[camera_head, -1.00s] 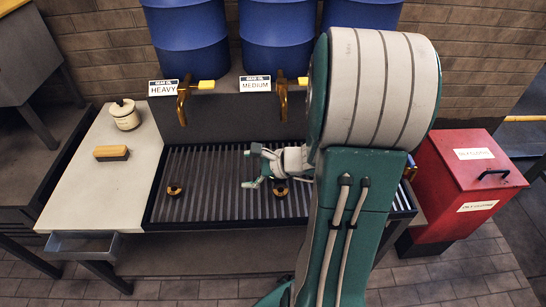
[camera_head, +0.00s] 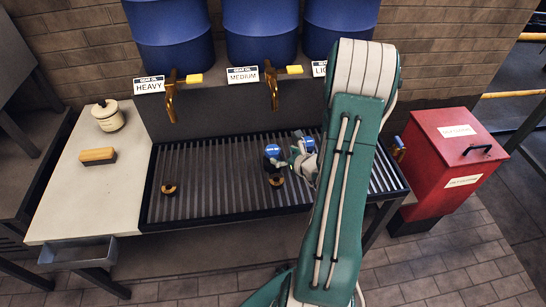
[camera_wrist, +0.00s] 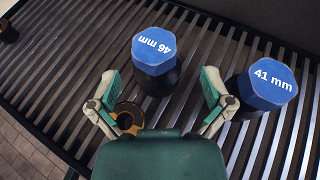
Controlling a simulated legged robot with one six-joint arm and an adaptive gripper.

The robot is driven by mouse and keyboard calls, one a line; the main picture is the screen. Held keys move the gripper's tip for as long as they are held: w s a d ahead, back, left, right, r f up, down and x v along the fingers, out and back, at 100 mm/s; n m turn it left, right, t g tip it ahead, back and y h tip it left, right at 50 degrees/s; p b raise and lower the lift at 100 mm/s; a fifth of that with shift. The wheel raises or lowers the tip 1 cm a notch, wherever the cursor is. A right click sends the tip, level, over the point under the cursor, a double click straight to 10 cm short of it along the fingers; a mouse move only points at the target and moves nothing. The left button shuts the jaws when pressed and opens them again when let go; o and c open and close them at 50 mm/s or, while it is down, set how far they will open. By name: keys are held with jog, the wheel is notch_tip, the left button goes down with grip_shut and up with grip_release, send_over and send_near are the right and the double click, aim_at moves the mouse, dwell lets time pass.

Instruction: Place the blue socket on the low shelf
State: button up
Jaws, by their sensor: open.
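Two blue-topped sockets stand upright on the slatted tray (camera_head: 215,205). The one marked 46 mm (camera_wrist: 154,50) stands ahead of my gripper (camera_wrist: 160,88), roughly in line with the gap between the fingers. The one marked 41 mm (camera_wrist: 267,84) stands to the right, outside the right finger. My gripper is open with nothing held. I cannot tell for certain which surface is the low shelf.
Brass taps (camera_head: 171,100) hang above the back. A white side top (camera_head: 75,200) holds a brush (camera_head: 98,156) and pot (camera_head: 108,116). A red bin (camera_head: 450,165) stands right.

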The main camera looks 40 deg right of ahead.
aim_at(277, 153)
jog(key=x, duration=0.4)
jog(key=shift+a, duration=0.4)
jog(key=shift+w+d+f, duration=0.15)
jog(key=shift+w+f, duration=0.05)
jog(key=shift+w, duration=0.15)
jog(key=c, duration=1.3)
jog(key=shift+r, duration=0.1)
jog(key=shift+c, duration=0.2)
